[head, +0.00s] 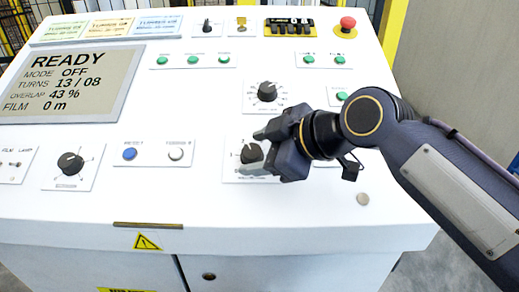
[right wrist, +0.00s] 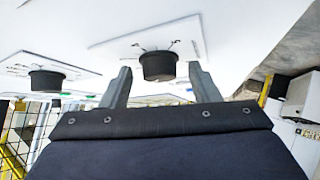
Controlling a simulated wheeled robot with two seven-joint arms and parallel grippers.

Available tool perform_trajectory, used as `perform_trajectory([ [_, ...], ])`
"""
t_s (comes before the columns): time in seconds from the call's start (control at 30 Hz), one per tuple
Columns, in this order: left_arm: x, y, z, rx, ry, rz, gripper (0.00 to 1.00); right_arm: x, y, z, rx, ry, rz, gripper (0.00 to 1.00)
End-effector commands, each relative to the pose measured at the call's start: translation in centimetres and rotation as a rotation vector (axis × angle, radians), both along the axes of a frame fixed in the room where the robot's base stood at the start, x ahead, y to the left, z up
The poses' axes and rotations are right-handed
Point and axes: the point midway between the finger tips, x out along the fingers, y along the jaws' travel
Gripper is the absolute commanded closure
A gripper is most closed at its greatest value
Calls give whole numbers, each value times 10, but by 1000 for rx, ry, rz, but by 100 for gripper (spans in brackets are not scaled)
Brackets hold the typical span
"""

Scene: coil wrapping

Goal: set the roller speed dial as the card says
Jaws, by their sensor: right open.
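A black dial (head: 252,153) with a pointer sits on a white plate at the front middle of the panel; its label is too small to read. My right gripper (head: 258,151) is open around this dial, one finger on each side. In the right wrist view the black knob (right wrist: 158,66) stands between the two finger tips (right wrist: 160,78), with a gap visible on both sides. Three cards, green (head: 66,31), yellow (head: 108,28) and blue (head: 158,26), lie at the panel's back left, their small print unreadable. My left gripper is not in view.
Another black dial (head: 267,92) sits just behind the gripper, and one (head: 70,163) at front left. A screen (head: 68,84) reads READY, mode OFF. A blue button (head: 130,153), white button (head: 176,153), green buttons and a red stop button (head: 347,23) share the panel.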

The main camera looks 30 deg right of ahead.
Motion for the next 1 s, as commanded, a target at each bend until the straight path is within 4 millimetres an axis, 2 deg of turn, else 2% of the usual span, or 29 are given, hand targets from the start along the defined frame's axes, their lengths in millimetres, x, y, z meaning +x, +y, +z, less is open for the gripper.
perform_trajectory([
  [0.17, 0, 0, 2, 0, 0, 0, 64, -9, -3, 9, 0, -5, 1, 44],
  [0.4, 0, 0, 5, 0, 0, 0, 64, -41, -17, 32, 0, -6, -1, 44],
  [0.57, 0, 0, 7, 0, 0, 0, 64, -56, -22, 42, 0, -3, 0, 44],
  [1.0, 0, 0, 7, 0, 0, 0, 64, -60, -24, 44, -1, 1, 0, 44],
])
